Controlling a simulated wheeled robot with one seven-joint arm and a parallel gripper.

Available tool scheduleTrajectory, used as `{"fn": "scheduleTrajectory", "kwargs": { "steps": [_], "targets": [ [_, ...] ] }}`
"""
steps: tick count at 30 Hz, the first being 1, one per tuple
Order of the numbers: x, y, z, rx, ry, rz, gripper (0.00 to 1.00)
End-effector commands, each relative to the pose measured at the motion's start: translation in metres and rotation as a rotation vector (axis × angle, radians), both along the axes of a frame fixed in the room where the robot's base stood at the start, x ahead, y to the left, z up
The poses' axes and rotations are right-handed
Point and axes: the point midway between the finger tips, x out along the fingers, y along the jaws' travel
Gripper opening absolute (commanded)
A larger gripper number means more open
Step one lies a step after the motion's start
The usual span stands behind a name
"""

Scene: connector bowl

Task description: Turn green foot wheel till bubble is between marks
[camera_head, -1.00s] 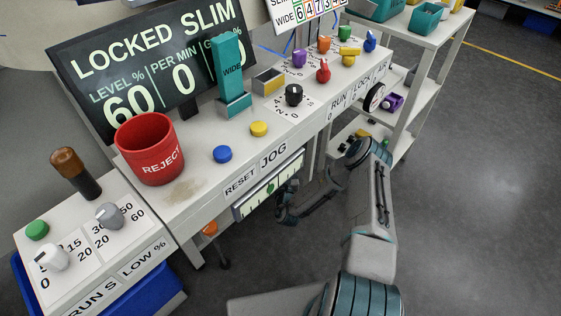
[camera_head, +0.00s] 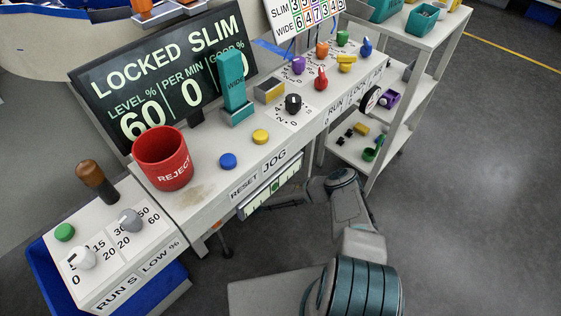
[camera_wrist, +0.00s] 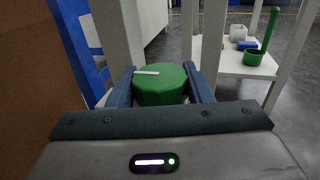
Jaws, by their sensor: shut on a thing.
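The green foot wheel (camera_wrist: 162,86) shows in the wrist view as a round green knob with a white stripe on its top. My gripper (camera_wrist: 160,78) has a finger on each side of it and is shut on it. In the head view my arm reaches low beside the bench front, and the wheel and fingertips cannot be made out. The level (camera_head: 251,208) is a pale strip with tick marks along the bench front, below the RESET and JOG labels. A green spot shows near its middle; I cannot tell exactly where the bubble lies between the marks.
The bench top (camera_head: 205,190) carries a red REJECT cup (camera_head: 160,160), buttons and knobs. A side console (camera_head: 125,255) stands at the left. A shelf rack (camera_head: 400,115) stands at the right. A white bench leg (camera_wrist: 120,35) rises close behind the wheel. Open floor lies to the right.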

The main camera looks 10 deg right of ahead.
Motion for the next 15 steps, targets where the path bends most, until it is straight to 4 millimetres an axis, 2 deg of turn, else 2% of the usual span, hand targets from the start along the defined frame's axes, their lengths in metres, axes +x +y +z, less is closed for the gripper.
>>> {"fn": "scheduleTrajectory", "kwargs": {
  "steps": [12, 13, 15],
  "targets": [
    [0.0007, -0.0016, 0.0002, -0.001, -0.002, -0.009, 0.23],
    [0.0007, -0.0016, 0.0003, -0.001, -0.002, -0.009, 0.51],
    [0.0007, -0.0015, 0.0003, -0.001, -0.002, -0.009, 0.67]
  ]
}}
